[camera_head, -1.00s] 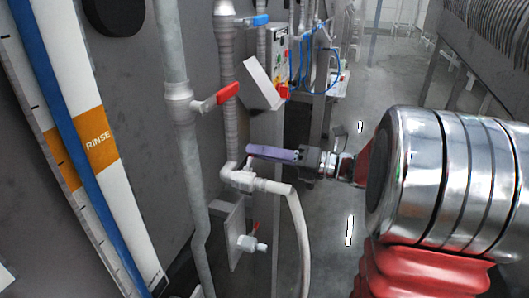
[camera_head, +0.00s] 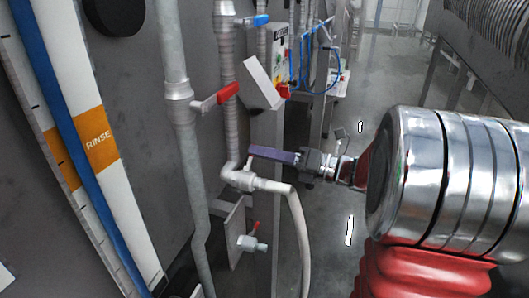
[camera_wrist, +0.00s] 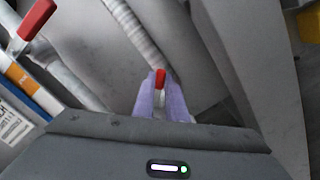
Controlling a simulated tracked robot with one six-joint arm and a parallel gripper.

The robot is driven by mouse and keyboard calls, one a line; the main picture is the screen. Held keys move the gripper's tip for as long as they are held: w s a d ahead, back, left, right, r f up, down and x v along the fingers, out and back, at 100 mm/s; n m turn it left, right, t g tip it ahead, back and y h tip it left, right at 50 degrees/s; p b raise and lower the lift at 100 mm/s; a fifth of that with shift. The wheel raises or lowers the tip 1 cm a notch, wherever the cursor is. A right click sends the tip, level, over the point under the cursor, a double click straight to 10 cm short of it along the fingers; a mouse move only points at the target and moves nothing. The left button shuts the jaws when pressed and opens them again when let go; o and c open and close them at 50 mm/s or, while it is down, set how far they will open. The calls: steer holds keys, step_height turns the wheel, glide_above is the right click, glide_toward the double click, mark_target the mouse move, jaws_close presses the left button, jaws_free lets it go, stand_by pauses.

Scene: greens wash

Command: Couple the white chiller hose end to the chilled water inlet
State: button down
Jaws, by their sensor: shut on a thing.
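The white hose (camera_head: 301,235) hangs down from a white fitting. Its upper end (camera_head: 272,186) meets a white valve body (camera_head: 241,179) at the foot of a ribbed pipe, with no gap that I can see. I take this to be the chilled water inlet; no label shows. My gripper (camera_head: 252,153) reaches in from the right with purple fingers just above the valve body. In the wrist view the fingers (camera_wrist: 161,97) are shut on a red-tipped lever (camera_wrist: 160,78), which appears to belong to this valve. The fingers hide part of the lever.
A second white valve (camera_head: 252,243) with a small red handle sits on a plate below. A larger red-handled valve (camera_head: 217,98) and a blue-handled one (camera_head: 254,20) are above. The grey pipe (camera_head: 180,130) stands left. Open floor (camera_head: 335,235) lies right of the hose.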

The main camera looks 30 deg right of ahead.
steer(key=shift+s+d+f+m+t+h, duration=0.15)
steer(key=shift+s+m+t+h, duration=0.3)
steer(key=shift+t, duration=0.5)
steer(key=shift+s+f+m+t+h, duration=0.1)
steer(key=shift+f+m+t+h, duration=0.2)
steer(key=shift+m+t, duration=0.5)
steer(key=shift+s+d+f+m+t+h, duration=0.1)
steer(key=shift+s+m+t+h, duration=0.3)
steer(key=shift+t, duration=0.65)
steer(key=shift+w, duration=0.1)
steer(key=c, duration=1.8)
jaws_free()
steer(key=shift+o, duration=0.2)
steer(key=v, duration=1.3)
steer(key=shift+s+d, duration=0.2)
steer(key=shift+s, duration=0.15)
